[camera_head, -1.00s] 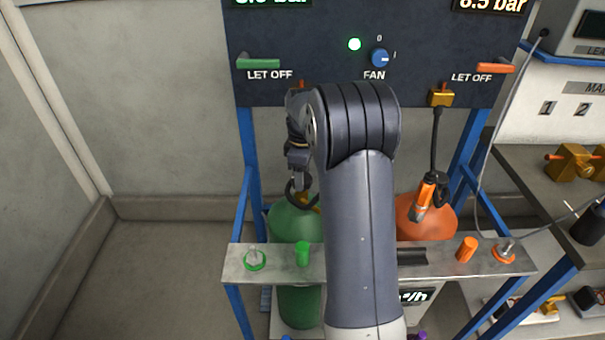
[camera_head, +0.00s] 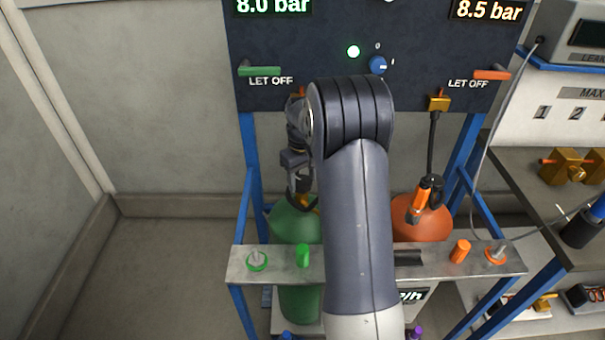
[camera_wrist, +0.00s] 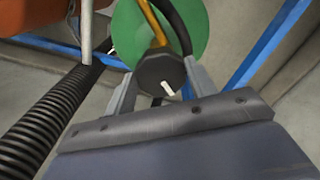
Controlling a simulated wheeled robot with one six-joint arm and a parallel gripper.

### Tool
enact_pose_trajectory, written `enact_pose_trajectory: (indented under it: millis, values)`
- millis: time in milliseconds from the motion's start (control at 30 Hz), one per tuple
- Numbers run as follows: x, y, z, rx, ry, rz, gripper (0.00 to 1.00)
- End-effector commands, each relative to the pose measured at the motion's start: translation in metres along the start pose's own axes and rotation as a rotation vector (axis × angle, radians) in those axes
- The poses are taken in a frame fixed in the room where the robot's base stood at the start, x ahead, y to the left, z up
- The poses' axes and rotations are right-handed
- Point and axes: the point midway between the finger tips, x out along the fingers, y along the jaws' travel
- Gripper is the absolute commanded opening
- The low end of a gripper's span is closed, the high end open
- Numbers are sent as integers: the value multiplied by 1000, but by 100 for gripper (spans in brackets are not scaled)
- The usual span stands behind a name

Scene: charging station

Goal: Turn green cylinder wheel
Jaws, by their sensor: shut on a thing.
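The green cylinder (camera_head: 293,220) stands in the rack below the panel, left of my arm in the head view. Its rounded top also shows in the wrist view (camera_wrist: 205,32), with a brass valve stem (camera_wrist: 153,22) leading to a dark round wheel (camera_wrist: 160,74) with a white mark. My gripper (camera_wrist: 154,88) has one finger on each side of this wheel and is shut on it. In the head view my gripper (camera_head: 300,183) is just above the green cylinder, partly hidden by my arm, and the wheel cannot be made out.
An orange cylinder (camera_head: 421,220) with an orange hose fitting (camera_head: 422,195) stands right of my arm. A metal shelf bar (camera_head: 380,262) with green and orange fittings crosses in front. A black ribbed hose (camera_wrist: 45,120) runs left of my gripper in the wrist view. Blue posts (camera_head: 248,150) frame the rack.

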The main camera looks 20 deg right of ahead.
Motion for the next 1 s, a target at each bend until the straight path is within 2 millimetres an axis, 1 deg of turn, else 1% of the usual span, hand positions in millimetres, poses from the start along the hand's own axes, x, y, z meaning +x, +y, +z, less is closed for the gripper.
enact_pose_trajectory:
  millis: [600, 800, 1000]
  values:
    - [-2, -1, -1, 573, 1, 1, 30]
    - [-1, -1, -1, 718, 2, 1, 30]
    - [-1, -1, -1, 818, 3, 1, 30]
